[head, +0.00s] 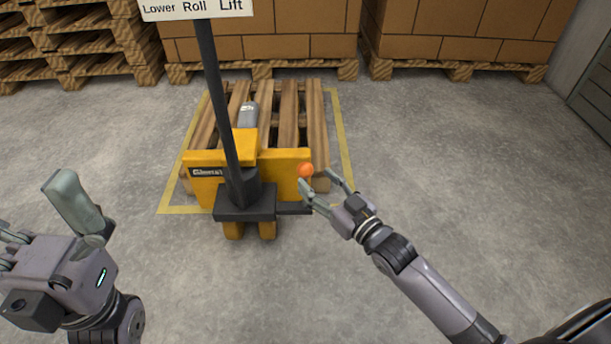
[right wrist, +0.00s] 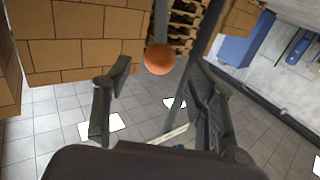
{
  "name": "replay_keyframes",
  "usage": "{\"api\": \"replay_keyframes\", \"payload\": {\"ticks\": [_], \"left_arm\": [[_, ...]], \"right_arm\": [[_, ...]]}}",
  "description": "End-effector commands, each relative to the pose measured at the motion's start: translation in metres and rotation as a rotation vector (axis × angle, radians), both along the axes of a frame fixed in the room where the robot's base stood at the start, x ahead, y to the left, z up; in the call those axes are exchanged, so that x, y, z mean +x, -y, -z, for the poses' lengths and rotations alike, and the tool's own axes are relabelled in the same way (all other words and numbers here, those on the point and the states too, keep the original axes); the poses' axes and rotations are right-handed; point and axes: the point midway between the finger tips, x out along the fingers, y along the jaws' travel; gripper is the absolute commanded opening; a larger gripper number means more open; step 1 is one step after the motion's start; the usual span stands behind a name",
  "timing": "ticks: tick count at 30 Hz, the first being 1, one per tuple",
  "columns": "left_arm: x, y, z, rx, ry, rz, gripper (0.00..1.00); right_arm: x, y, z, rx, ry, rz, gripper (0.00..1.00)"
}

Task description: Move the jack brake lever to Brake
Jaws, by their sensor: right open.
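The yellow pallet jack (head: 285,158) stands with its dark upright handle (head: 214,80) rising out of the top of the head view. An orange ball knob (head: 306,170) shows at the right side of its yellow body; it looks like the end of the brake lever, whose shaft is hard to make out. My right gripper (head: 316,183) is open, with its fingertips close to the knob. In the right wrist view the knob (right wrist: 159,59) appears between and just beyond the fingertips; contact cannot be told. My left gripper (head: 38,207) is open and empty, away from the jack. No Brake marking is readable.
A white sign (head: 195,9) on the handle reads Lower, Roll, Lift. A wooden pallet (head: 317,120) lies over the jack's forks inside a yellow floor outline (head: 341,135). Stacked boxes (head: 465,30) and empty pallets (head: 90,45) stand behind. The floor at right is clear.

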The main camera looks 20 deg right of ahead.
Motion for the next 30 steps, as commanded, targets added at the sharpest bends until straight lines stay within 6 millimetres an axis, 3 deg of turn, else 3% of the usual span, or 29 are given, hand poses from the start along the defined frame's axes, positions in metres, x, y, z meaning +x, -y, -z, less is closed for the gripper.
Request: {"api": "replay_keyframes", "payload": {"ticks": [3, 10, 21, 30], "left_arm": [[-0.001, 0.001, -0.001, 0.002, 0.032, -0.002, 1.0], [-0.002, 0.002, -0.008, 0.006, 0.064, -0.004, 1.0], [-0.002, 0.002, -0.011, 0.007, 0.069, -0.004, 1.0], [-0.002, 0.002, -0.011, 0.007, 0.069, -0.003, 1.0]], "right_arm": [[0.022, -0.008, 0.002, 0.001, 0.004, 0.0, 0.52], [0.047, -0.016, 0.001, 0.0, 0.001, 0.0, 0.52], [0.051, -0.018, 0.0, 0.0, -0.001, 0.0, 0.52], [0.051, -0.018, 0.0, 0.0, -0.001, 0.0, 0.33]]}}
